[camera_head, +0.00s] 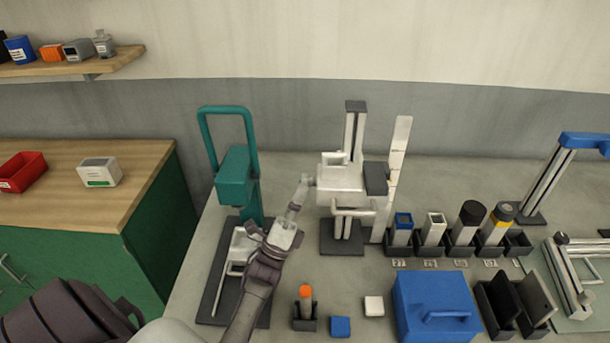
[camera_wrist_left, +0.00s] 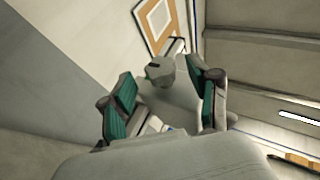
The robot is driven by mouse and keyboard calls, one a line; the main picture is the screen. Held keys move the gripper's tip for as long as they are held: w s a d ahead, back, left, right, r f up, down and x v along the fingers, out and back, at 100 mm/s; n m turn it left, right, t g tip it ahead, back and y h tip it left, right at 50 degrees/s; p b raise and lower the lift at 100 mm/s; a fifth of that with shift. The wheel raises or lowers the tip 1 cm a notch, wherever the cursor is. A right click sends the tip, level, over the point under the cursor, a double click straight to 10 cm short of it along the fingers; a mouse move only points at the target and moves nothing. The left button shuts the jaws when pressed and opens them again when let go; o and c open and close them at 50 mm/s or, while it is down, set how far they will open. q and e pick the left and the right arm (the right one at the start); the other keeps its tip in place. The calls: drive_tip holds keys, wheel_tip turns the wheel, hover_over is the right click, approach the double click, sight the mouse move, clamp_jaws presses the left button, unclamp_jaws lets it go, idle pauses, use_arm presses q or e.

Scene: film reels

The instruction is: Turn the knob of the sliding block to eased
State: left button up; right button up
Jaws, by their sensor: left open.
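The sliding block (camera_head: 340,181) is a pale block on a dark upright column behind the middle of the bench. My left gripper (camera_head: 299,193) reaches up from the lower left to the block's left side. In the left wrist view, a grey round knob (camera_wrist_left: 161,72) with a dark mark on it shows between my open fingertips (camera_wrist_left: 160,80), which have teal pads. I see a gap on both sides of the knob; I cannot tell how deep it sits between the fingers. No label for eased is readable. My right gripper is not in view.
A teal press-like stand (camera_head: 236,178) rises close left of my left arm. A white upright strip (camera_head: 398,165) stands right of the column. Dark holders with several bottles (camera_head: 464,222), a blue box (camera_head: 434,302) and an orange-topped piece (camera_head: 305,293) occupy the bench in front and right.

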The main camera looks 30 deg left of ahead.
use_arm(q)
drive_tip(key=shift+p+x, duration=0.35)
drive_tip(key=shift+x, duration=0.7)
drive_tip(key=shift+r, duration=0.15)
clamp_jaws()
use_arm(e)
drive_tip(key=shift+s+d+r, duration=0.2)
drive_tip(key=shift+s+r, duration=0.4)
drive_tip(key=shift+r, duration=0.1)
